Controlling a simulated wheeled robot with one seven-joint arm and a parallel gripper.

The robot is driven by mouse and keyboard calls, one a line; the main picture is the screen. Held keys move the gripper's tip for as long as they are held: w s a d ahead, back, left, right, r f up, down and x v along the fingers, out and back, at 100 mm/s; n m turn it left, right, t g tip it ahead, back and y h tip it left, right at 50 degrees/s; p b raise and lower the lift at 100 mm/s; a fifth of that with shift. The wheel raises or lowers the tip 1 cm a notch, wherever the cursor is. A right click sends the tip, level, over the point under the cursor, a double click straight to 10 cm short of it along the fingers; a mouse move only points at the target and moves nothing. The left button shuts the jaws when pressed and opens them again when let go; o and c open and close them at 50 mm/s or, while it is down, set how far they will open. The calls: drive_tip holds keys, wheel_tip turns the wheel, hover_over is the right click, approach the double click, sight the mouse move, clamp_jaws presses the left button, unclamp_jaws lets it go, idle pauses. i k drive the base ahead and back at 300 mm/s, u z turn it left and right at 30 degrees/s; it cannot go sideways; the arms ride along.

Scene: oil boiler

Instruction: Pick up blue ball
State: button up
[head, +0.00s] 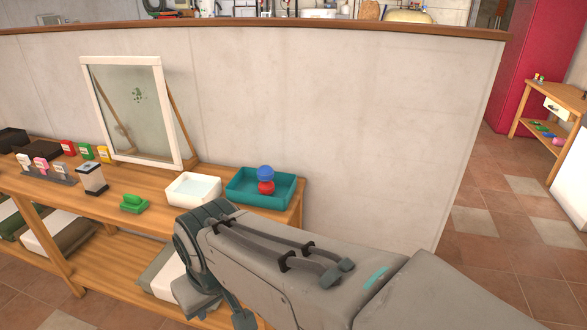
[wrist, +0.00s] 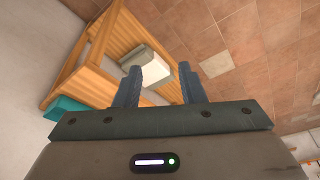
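A blue ball (head: 265,172) sits above a red ball (head: 266,187) in a teal tray (head: 245,196) at the right end of the wooden table. My gripper (wrist: 158,88) is open and empty in the wrist view, with its two dark fingers apart. It points toward the table's end and the floor. The teal tray shows only as a corner at the left of the wrist view (wrist: 68,106), and the balls are not seen there. In the head view my arm reaches in front of the table's right end, and the fingers cannot be made out clearly.
A white tray (head: 193,188) stands left of the teal one, with a green object (head: 133,203) further left. A white-framed glass pane (head: 137,112) stands behind on the wooden table (head: 110,212). A curved wall (head: 340,110) runs behind. Tiled floor (head: 480,235) is open at right.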

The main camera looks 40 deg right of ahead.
sight(265, 174)
drive_tip(key=z, duration=0.8)
drive_tip(key=i, duration=1)
